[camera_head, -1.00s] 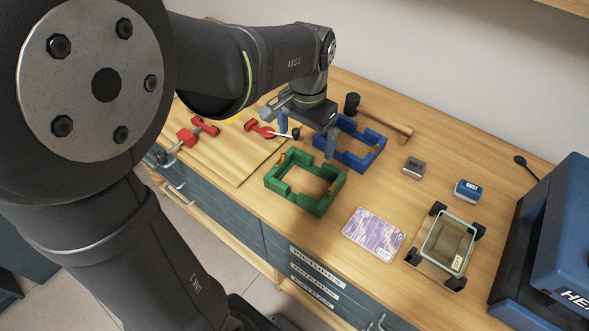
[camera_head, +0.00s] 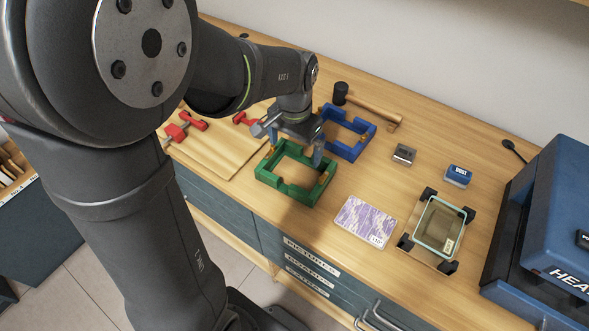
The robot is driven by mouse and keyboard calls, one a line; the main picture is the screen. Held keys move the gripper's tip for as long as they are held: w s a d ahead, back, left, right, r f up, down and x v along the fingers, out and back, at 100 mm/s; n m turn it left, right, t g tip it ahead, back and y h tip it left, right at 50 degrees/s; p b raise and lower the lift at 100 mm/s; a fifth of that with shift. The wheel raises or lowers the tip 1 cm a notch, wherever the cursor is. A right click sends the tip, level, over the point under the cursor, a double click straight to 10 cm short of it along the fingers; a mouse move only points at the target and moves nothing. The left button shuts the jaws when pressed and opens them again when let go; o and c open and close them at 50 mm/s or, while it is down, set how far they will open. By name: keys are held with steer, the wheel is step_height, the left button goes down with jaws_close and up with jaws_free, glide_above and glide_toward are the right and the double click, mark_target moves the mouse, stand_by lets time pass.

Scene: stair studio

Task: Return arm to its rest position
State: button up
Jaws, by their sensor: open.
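My gripper (camera_head: 297,150) is open and points down over the far side of the green frame (camera_head: 303,192). Whether the fingertips touch the green frame I cannot tell. A blue frame (camera_head: 358,149) lies just behind and to the right of my gripper, partly hidden by it. My arm reaches in from the upper left and bends down at the wrist.
A board (camera_head: 215,150) with red clamps (camera_head: 190,121) lies left. A mallet (camera_head: 370,107) lies behind. A patterned card (camera_head: 365,221), a glass-like tray (camera_head: 440,225), a small metal block (camera_head: 404,154) and a DUST box (camera_head: 458,175) stand right. A blue machine (camera_head: 550,235) is far right.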

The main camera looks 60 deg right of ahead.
step_height(320, 180, up, 10)
stand_by(0.6)
